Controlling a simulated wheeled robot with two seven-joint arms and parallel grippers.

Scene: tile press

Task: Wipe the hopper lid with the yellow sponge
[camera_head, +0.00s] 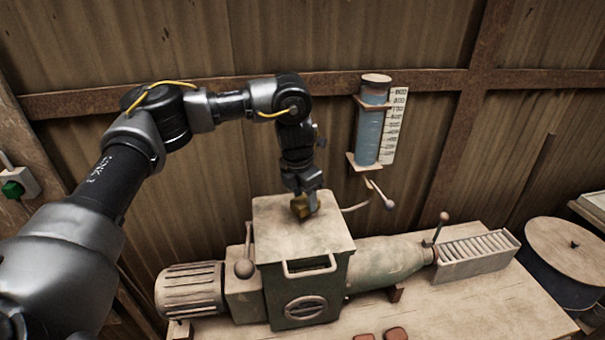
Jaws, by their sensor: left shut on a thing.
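My left gripper (305,200) points down and is shut on the yellow sponge (301,207). The sponge looks dull yellow-brown and small, and my fingers hide part of it. It is at the hopper lid (285,232), over the lid's upper right part. It seems to touch the lid, but I cannot tell for sure. The lid is a pale, dirty, flat top on the green hopper box of the press. My right gripper is not in view.
A blue water gauge (372,125) with a scale hangs on the wall behind, with a valve lever (386,200) below. A round lidded drum (570,250) stands at the right. The table's front right (480,312) is clear.

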